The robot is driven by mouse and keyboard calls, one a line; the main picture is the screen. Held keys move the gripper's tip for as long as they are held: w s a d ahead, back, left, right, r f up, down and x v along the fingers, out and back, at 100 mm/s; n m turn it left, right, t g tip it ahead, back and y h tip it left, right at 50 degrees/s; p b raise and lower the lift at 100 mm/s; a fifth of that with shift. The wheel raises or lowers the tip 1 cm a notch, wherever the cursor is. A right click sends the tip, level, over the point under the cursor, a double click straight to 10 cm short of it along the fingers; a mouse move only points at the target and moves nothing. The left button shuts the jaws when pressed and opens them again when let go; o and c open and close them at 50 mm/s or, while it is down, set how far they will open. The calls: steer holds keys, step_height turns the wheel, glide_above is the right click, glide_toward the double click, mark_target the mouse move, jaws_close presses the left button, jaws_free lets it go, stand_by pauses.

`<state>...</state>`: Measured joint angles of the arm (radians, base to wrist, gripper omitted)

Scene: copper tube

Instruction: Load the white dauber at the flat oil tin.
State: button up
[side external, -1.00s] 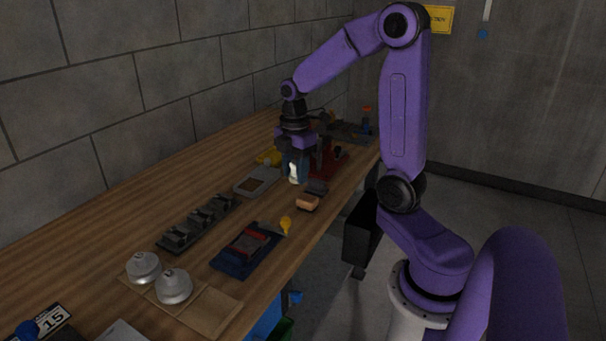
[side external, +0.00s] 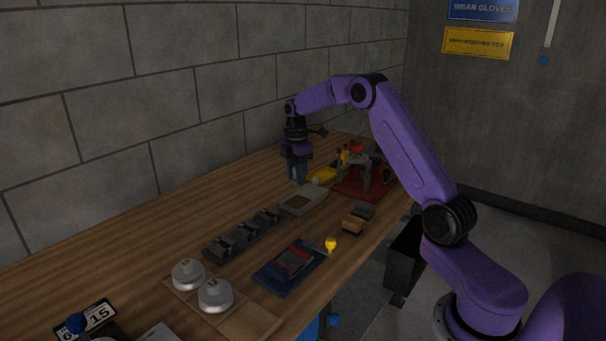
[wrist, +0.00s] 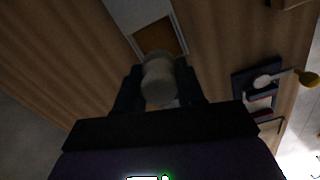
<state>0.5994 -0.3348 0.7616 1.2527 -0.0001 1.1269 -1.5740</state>
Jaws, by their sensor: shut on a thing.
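The flat oil tin (side external: 291,209) is a shallow grey tray with a brown inside, lying on the wooden bench. It also shows at the top of the wrist view (wrist: 174,17), partly covered by the held thing. My gripper (side external: 297,180) points down above the bench at the tin's far end, near the wall side. In the wrist view its dark fingers are shut on a pale, rounded thing, which I take to be the white dauber (wrist: 158,82). The dauber is hardly visible in the side view. Its gap to the tin is hard to judge.
A red stand (side external: 352,189) is right of the tin, with a yellow piece (side external: 325,175) behind. A dark clamp strip (side external: 242,236), a blue mat (side external: 272,278) with red pieces, a tan-and-dark block (side external: 354,222) and two silver domes (side external: 188,273) lie nearer. Bare bench lies along the wall.

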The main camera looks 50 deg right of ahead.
mark_target(297, 202)
steer(key=shift+w+f, duration=0.1)
steer(key=shift+f, duration=3)
steer(key=shift+f, duration=0.5)
steer(key=shift+r, duration=3.5)
steer(key=shift+s+a+m, duration=2.5)
steer(key=shift+a, duration=0.85)
steer(key=shift+s+a+m, duration=2.5)
steer(key=shift+s+a, duration=0.05)
steer(key=shift+a, duration=0.75)
steer(key=shift+s+a+m, duration=2.5)
steer(key=shift+a, duration=0.85)
